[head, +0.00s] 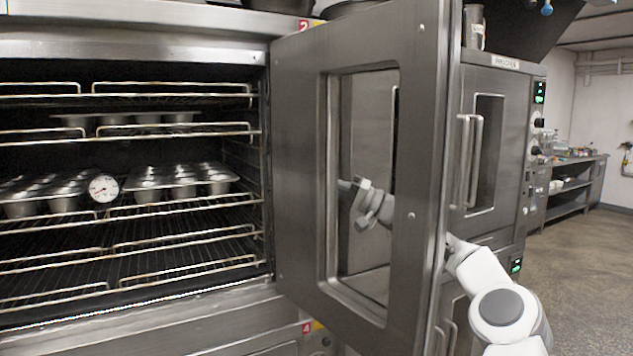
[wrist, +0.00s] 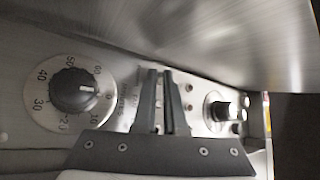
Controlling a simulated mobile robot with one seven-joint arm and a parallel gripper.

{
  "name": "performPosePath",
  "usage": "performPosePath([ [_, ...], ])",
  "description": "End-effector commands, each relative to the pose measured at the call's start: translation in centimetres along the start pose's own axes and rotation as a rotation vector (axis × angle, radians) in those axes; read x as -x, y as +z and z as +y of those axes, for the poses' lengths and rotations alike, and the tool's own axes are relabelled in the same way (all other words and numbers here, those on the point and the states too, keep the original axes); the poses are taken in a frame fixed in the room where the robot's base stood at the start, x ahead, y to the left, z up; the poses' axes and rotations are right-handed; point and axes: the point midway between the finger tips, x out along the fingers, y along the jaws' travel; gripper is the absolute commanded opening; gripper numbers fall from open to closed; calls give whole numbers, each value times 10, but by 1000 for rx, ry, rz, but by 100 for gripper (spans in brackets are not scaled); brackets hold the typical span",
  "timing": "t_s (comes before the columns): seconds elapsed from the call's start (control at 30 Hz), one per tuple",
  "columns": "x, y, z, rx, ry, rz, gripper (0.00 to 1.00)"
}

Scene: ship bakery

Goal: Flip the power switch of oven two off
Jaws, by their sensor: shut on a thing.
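Oven two (head: 135,48), with a red 2 label (head: 304,25) at its top corner, stands at left with its steel door (head: 298,180) swung open. My gripper shows partly through the door's window (head: 368,205), in front of a control panel that the door mostly hides. In the wrist view my gripper (wrist: 161,78) points at that panel (wrist: 125,72), between a black timer dial (wrist: 78,90) and a smaller knob (wrist: 219,111). Its two dark fingers are close together, shut on a small part that they mostly hide, seemingly the power switch.
The open door stands between the head camera and my gripper, close beside my arm. Muffin tins (head: 172,183) and a round thermometer (head: 103,188) are on the oven racks. Another oven (head: 500,140) stands behind at right. The floor (head: 590,270) at right is clear.

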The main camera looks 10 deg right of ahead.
Motion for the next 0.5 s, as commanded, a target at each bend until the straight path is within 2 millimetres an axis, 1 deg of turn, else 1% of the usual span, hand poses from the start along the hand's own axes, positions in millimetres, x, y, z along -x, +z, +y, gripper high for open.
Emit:
performPosePath([
  [0.13, 1, -1, 0, 1, 1, 3, 0],
  [0.17, 1, -1, 0, 1, 1, 3, 14],
  [0.2, 1, -1, 0, 1, 1, 3, 21],
  [0.5, 1, 0, 0, 0, 1, 1, 21],
])
